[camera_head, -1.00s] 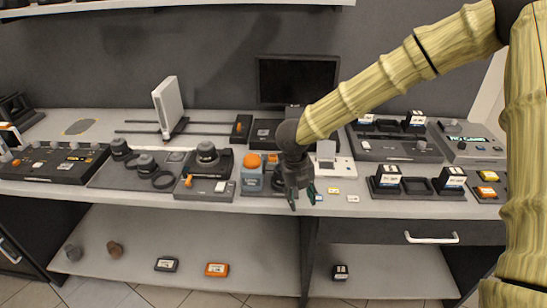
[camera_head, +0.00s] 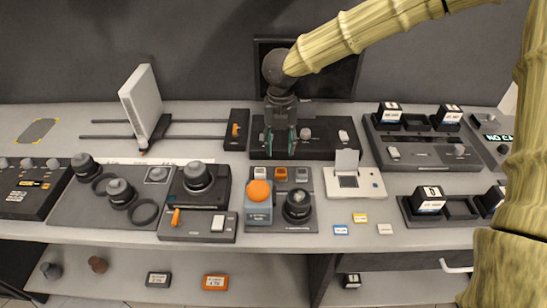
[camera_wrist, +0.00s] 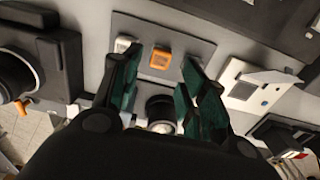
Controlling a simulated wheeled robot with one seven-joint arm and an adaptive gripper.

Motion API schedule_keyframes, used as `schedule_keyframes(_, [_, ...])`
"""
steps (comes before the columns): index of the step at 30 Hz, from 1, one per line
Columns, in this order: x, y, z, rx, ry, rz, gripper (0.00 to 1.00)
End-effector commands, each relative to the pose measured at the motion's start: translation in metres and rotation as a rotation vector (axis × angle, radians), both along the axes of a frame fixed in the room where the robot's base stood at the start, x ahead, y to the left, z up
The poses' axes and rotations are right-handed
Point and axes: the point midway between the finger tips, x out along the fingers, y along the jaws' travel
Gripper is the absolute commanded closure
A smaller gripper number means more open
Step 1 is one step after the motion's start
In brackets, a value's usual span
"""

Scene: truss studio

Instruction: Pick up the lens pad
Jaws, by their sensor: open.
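No pad is labelled as a lens pad, so I cannot tell for sure which thing it is. A dark mat (camera_head: 318,185) in the middle of the counter holds a row of small pads and a black round lens (camera_head: 297,204). The middle pad (camera_head: 281,174) is orange and also shows in the wrist view (camera_wrist: 160,58), between the fingers. A pale pad (camera_wrist: 123,43) sits left of it; a right pad (camera_head: 302,174) is grey. My gripper (camera_head: 281,150) is open and empty, pointing down above the mat. Its fingers (camera_wrist: 160,72) touch nothing that I can see.
An orange-topped blue-grey block (camera_head: 258,206) stands left of the lens. A camera-like unit (camera_head: 198,190) is further left, a white flip-up device (camera_head: 350,180) to the right. A dark console (camera_head: 318,138) lies behind. Small tags (camera_head: 361,218) lie near the counter's front.

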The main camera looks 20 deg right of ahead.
Motion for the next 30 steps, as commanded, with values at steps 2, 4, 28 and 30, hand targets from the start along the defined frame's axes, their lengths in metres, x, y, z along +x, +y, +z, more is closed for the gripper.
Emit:
schedule_keyframes(2, [-0.006,0.0,0.002,0.002,-0.007,-0.002,0.57])
schedule_keyframes(4, [-0.013,-0.001,-0.001,0.002,-0.009,-0.003,0.57])
schedule_keyframes(28, [-0.005,-0.003,-0.093,0.001,0.006,-0.004,0.57])
schedule_keyframes(30, [-0.004,-0.003,-0.1,0.001,0.005,-0.004,0.57])
